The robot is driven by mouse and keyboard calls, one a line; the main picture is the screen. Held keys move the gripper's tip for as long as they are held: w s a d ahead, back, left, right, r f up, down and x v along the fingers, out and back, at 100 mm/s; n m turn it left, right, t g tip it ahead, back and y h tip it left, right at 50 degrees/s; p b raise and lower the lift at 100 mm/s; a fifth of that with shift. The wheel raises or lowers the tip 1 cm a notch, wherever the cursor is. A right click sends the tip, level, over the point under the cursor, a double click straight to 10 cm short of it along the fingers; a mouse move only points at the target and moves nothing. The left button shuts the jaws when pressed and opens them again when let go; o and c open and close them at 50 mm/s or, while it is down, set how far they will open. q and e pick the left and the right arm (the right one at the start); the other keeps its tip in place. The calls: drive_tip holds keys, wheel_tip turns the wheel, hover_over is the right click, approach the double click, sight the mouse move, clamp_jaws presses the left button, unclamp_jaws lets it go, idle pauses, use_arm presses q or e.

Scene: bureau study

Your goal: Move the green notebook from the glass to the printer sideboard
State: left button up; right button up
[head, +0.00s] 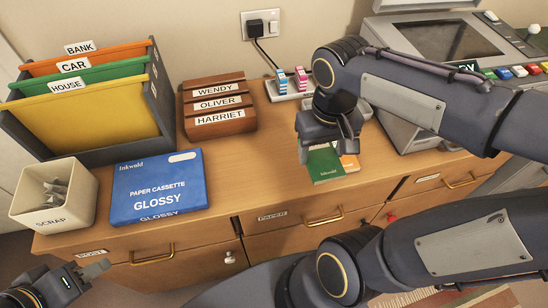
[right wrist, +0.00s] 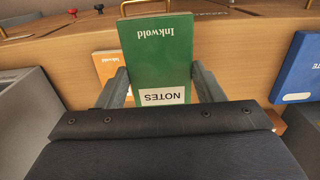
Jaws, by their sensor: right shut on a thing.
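The green notebook (head: 325,165) is between the fingers of my right gripper (head: 328,148), over the right part of the wooden sideboard (head: 265,190). The gripper hides part of it in the head view. In the right wrist view the notebook (right wrist: 157,55) fills the gap between both fingers (right wrist: 160,88), with its white NOTES label facing the camera. The right gripper is shut on it. I cannot tell whether the notebook touches the sideboard top. My left gripper (head: 95,263) is at the lower left, apart from the sideboard's front; its opening is unclear. No glass is recognisable.
An orange notebook (head: 350,162) lies right beside the green one. A blue paper cassette box (head: 158,187), scrap bin (head: 58,200), file holder (head: 150,100) and wooden letter rack (head: 217,107) stand to the left. A grey machine (head: 400,125) stands right. Bare wood lies between box and notebooks.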

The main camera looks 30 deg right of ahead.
drive_tip(key=w, duration=0.1)
drive_tip(key=w+a+f, duration=0.2)
drive_tip(key=w, duration=0.1)
drive_tip(key=shift+a+f, duration=0.15)
drive_tip(key=shift+a, duration=0.1)
drive_tip(key=b, duration=0.2)
hover_over(281, 169)
wheel_tip(281, 169, down, 6)
drive_tip(key=shift+r, duration=0.2)
drive_tip(key=shift+f+b, duration=0.35)
drive_tip(key=shift+f, duration=1.15)
drive_tip(key=shift+f, duration=0.2)
drive_tip(key=o, duration=1)
